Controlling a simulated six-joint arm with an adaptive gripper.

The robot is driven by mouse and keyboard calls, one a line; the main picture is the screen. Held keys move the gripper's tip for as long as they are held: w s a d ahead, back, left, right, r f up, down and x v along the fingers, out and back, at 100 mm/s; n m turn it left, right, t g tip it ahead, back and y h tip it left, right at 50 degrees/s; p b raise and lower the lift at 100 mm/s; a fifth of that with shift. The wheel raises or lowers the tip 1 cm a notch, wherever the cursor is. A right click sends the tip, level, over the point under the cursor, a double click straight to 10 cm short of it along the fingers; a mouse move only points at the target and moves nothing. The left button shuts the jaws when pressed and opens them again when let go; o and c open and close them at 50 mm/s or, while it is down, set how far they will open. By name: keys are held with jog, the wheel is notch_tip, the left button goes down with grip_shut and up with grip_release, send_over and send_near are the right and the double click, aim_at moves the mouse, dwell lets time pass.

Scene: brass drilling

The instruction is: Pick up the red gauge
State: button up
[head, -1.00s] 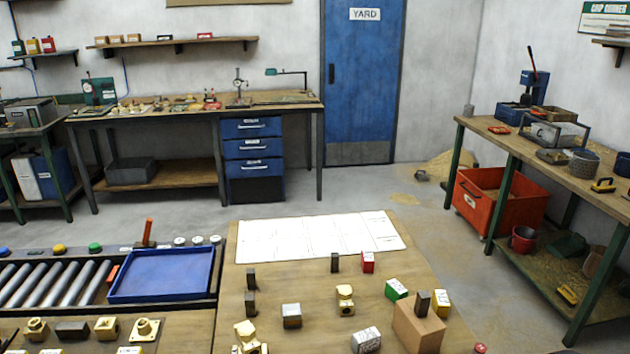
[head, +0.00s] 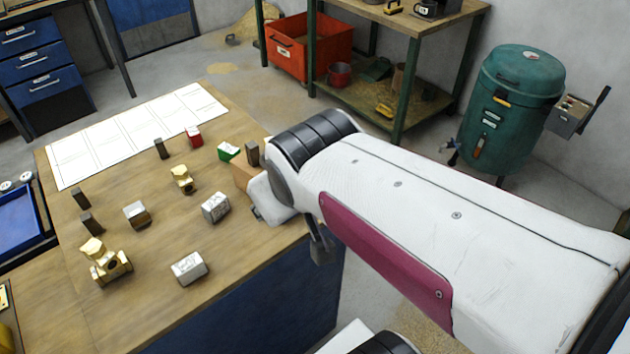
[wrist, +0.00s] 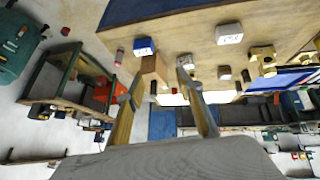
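A red block with a white label (head: 193,135) stands on the wooden table in the head view, near the white sheet's near edge. It is the only red labelled block I see there. A wooden block (wrist: 154,68) shows beyond the fingers. In the head view my arm hides most of the gripper, over the table's right edge, apart from the red block.
A green block (head: 228,151) and a dark block (head: 252,153) stand right of the red one. Brass fittings (head: 182,180), white-labelled blocks (head: 215,207) and other dark blocks are spread nearby. A white sheet (head: 110,148) lies at the back. A red bin (head: 330,48) stands beyond.

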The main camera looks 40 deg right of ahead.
jog(key=w+d+f+n+t+h, duration=0.1)
jog(key=w+d+f, duration=0.1)
jog(key=w+d, duration=0.5)
jog(key=w+d+f+t+h, duration=0.1)
jog(key=w+d+f+h, duration=0.2)
jog(key=d, duration=0.7)
jog(key=d+f+n+t+y, duration=0.2)
jog(key=d+f+t+y, duration=0.15)
jog(key=d+f, duration=0.5)
jog(key=s+a+f+t+y, duration=0.1)
jog(key=a, duration=0.1)
jog(key=s+a+f+m+t+y, duration=0.1)
jog(key=s+a+t, duration=0.1)
jog(key=s+a+f+m+t+y, duration=0.1)
jog(key=a+t, duration=0.1)
jog(key=shift+s+a+f, duration=0.1)
jog(key=shift+s+f, duration=0.1)
jog(key=shift+s+a+r+m+t, duration=0.25)
jog(key=shift+a+m+t, duration=0.1)
jog(key=shift+t, duration=0.1)
jog(key=shift+w, duration=0.15)
jog(key=shift+w, duration=1.2)
